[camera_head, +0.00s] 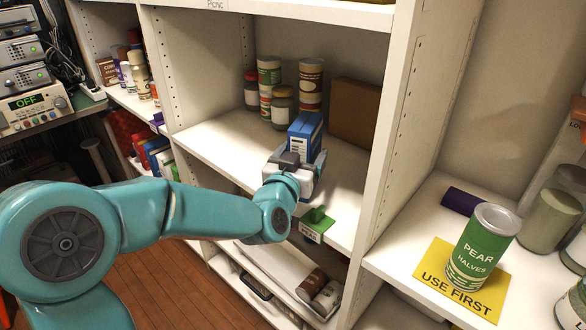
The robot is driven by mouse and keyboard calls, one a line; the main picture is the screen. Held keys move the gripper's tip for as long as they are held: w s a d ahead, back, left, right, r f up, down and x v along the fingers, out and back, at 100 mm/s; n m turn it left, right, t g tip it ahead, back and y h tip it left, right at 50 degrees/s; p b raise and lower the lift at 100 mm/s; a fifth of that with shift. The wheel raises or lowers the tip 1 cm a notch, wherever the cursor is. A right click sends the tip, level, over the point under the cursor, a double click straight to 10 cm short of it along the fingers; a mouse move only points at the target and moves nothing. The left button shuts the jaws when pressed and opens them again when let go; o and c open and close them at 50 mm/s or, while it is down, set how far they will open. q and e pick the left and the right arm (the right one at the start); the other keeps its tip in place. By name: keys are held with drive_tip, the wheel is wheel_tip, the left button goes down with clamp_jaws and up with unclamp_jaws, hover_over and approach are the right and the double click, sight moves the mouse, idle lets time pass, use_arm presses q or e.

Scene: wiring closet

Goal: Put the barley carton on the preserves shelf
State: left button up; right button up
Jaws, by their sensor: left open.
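A blue carton with a white label (304,134) stands upright on the middle shelf (215,140); its print is too small to read, so I cannot tell whether it is the barley carton. My left gripper (298,160) is open at the carton's near lower side, its fingers around or just in front of it; I cannot tell whether they touch it. The gripper hides the carton's base. No preserves label is readable. My right gripper is not in view.
Jars and cans (283,104) stand behind the carton, with a brown board (354,112) to their right. An upright panel (395,130) separates the right shelf, where a pear can (480,248) stands on a yellow card (440,262).

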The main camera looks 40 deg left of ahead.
use_arm(q)
drive_tip(key=v, duration=0.9)
drive_tip(key=shift+s+p, duration=0.3)
drive_tip(key=shift+p, duration=0.1)
drive_tip(key=shift+d, duration=0.1)
